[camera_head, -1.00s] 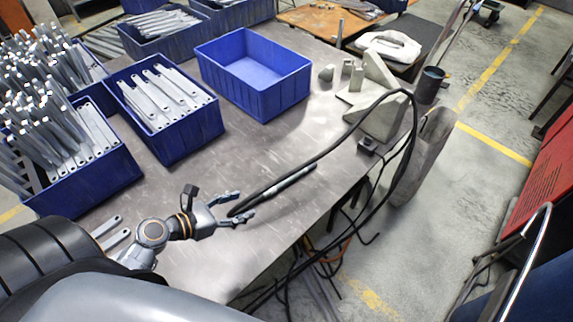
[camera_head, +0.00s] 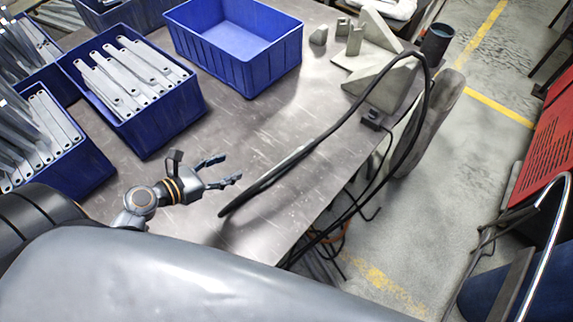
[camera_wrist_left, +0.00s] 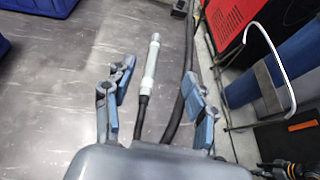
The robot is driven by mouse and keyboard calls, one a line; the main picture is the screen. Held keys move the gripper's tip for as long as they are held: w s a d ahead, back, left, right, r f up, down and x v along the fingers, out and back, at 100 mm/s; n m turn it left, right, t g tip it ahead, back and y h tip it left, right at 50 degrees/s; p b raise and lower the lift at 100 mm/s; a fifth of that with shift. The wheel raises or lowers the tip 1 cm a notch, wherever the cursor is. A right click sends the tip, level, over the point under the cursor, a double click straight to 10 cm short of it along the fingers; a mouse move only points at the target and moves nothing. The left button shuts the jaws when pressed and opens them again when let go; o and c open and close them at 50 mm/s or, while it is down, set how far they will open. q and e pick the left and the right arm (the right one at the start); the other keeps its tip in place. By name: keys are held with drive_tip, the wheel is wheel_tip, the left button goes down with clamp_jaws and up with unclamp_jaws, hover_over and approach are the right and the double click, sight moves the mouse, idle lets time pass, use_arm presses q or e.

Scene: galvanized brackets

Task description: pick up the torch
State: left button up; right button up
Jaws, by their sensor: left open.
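The torch is a pale, slim tube with a dark cable at its near end. In the left wrist view the torch (camera_wrist_left: 151,66) lies on the metal table, between and beyond my open fingers. In the head view the torch (camera_head: 297,154) is mostly hidden behind the thick black cable. My left gripper (camera_head: 231,168) is open and empty, to the left of the torch and cable, with its fingers pointing toward them. It also shows in the left wrist view (camera_wrist_left: 158,78), one finger on each side, apart from the torch. My right gripper is not in view.
A thick black cable (camera_head: 345,122) arches over the table and its right edge. An empty blue bin (camera_head: 248,75) stands at the back. Blue bins of galvanized brackets (camera_head: 140,75) fill the left. Grey metal pieces (camera_head: 385,80) stand at the back right. The middle of the table (camera_head: 240,130) is clear.

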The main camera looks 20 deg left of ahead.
use_arm(q)
wheel_tip(320, 180, down, 5)
drive_tip(key=b, duration=1.3)
approach(262, 181)
drive_tip(key=shift+s+a+r, duration=0.2)
drive_tip(key=shift+a+r, duration=0.1)
drive_tip(key=shift+a, duration=0.2)
drive_tip(key=shift+f, duration=0.2)
drive_tip(key=shift+w+d+f, duration=0.1)
drive_tip(key=shift+w, duration=0.25)
drive_tip(key=x, duration=0.7)
drive_tip(key=shift+w, duration=0.1)
drive_tip(key=shift+w+d+f, duration=0.2)
drive_tip(key=shift+w+d, duration=0.05)
drive_tip(key=shift+w, duration=0.1)
drive_tip(key=x, duration=0.5)
drive_tip(key=shift+s+d+f, duration=0.1)
drive_tip(key=shift+s+d, duration=0.1)
drive_tip(key=shift+d, duration=0.1)
clamp_jaws()
